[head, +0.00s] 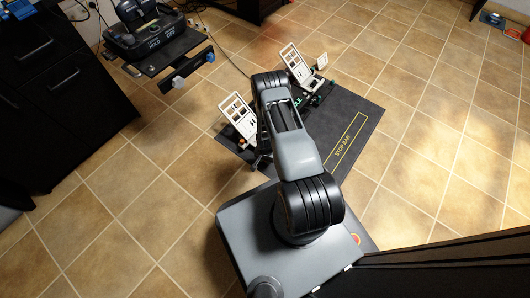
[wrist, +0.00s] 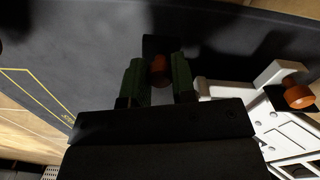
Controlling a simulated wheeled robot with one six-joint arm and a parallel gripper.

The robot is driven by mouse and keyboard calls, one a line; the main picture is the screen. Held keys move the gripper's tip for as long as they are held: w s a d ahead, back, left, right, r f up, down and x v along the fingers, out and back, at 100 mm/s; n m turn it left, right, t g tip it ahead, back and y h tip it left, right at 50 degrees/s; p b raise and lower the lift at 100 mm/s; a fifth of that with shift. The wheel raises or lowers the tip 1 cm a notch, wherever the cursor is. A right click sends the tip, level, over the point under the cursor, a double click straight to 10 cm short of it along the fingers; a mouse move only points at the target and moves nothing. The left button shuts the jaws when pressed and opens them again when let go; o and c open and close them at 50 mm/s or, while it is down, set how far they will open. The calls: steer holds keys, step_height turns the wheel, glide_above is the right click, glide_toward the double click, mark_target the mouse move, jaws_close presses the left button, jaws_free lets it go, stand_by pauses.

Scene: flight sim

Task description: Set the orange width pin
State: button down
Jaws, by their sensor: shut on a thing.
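In the wrist view an orange-brown pin (wrist: 159,68) stands between the two green fingers of my gripper (wrist: 159,78), in front of a small black block. My gripper is shut on this pin. The picture is dark there, and the pin's lower part is hidden. A second orange knob (wrist: 299,95) sits on a white pedal part (wrist: 279,75) to the right, apart from the fingers. In the head view my arm hides the gripper and the held pin. The pedal set has a left white pedal (head: 238,113) and a right white pedal (head: 294,63).
The pedals stand on a dark mat (head: 362,122) marked "STOP BAR" on the tiled floor. A black cabinet (head: 52,95) is at the left. A stand with a control unit (head: 150,40) is at the upper left. Open floor (head: 430,110) lies to the right.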

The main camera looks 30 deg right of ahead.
steer(key=shift+s, duration=0.2)
steer(key=c, duration=0.9)
jaws_free()
steer(key=shift+w+d, duration=0.1)
steer(key=shift+d, duration=0.2)
steer(key=shift+c, duration=0.2)
step_height(320, 180, up, 14)
steer(key=p, duration=0.6)
